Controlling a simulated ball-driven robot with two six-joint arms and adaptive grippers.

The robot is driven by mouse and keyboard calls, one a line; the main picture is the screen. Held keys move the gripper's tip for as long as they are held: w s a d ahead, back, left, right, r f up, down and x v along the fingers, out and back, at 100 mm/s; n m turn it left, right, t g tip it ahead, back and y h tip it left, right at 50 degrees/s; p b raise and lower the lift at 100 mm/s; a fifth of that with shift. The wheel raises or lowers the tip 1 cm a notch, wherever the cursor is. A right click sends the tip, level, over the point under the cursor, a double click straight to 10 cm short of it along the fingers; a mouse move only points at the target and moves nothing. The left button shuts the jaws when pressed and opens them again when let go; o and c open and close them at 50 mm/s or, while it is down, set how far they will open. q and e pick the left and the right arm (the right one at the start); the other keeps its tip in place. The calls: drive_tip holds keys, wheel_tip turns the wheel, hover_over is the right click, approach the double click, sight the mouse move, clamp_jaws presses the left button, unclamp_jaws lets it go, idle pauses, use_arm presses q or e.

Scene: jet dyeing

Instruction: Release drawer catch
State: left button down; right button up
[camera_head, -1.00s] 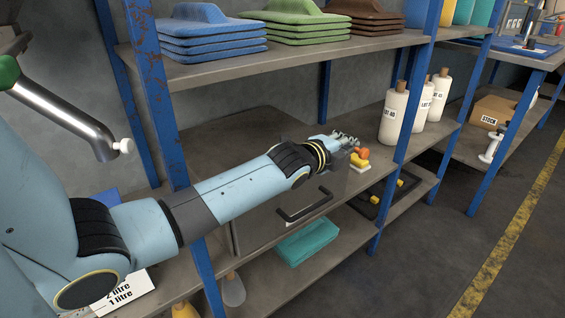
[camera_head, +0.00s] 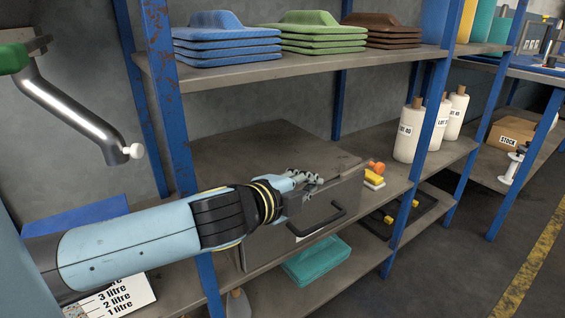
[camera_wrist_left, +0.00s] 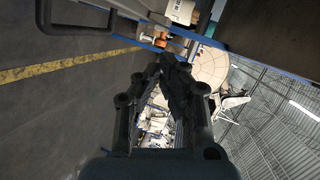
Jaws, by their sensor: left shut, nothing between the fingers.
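The grey metal drawer box (camera_head: 262,148) stands on the middle shelf, with a dark bar handle (camera_head: 318,222) on its front. The handle also shows at the upper left of the left wrist view (camera_wrist_left: 75,44). My left gripper (camera_head: 312,181) is shut and empty, at the box's upper front edge above the handle; I cannot tell whether it touches. Its fingers (camera_wrist_left: 165,62) also show in the left wrist view. I cannot tell which part is the catch. My right gripper is out of view.
Blue (camera_head: 225,40), green (camera_head: 320,35) and brown (camera_head: 380,32) stacks sit on the upper shelf. White bottles (camera_head: 408,135) stand to the right. A teal folded cloth (camera_head: 316,262) lies below. Blue uprights (camera_head: 428,120) bound the bay. A shiny bent pipe (camera_head: 75,112) is at upper left.

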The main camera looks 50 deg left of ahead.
use_arm(q)
drive_tip(key=s+f+n+g+y, duration=0.1)
drive_tip(key=s+f+n+g, duration=0.3)
drive_tip(key=s+f+n, duration=0.1)
wheel_tip(320, 180, down, 3)
drive_tip(key=shift+s+r+n, duration=0.15)
drive_tip(key=shift+s+n, duration=0.25)
drive_tip(key=shift+n, duration=0.1)
drive_tip(key=shift+a, duration=0.1)
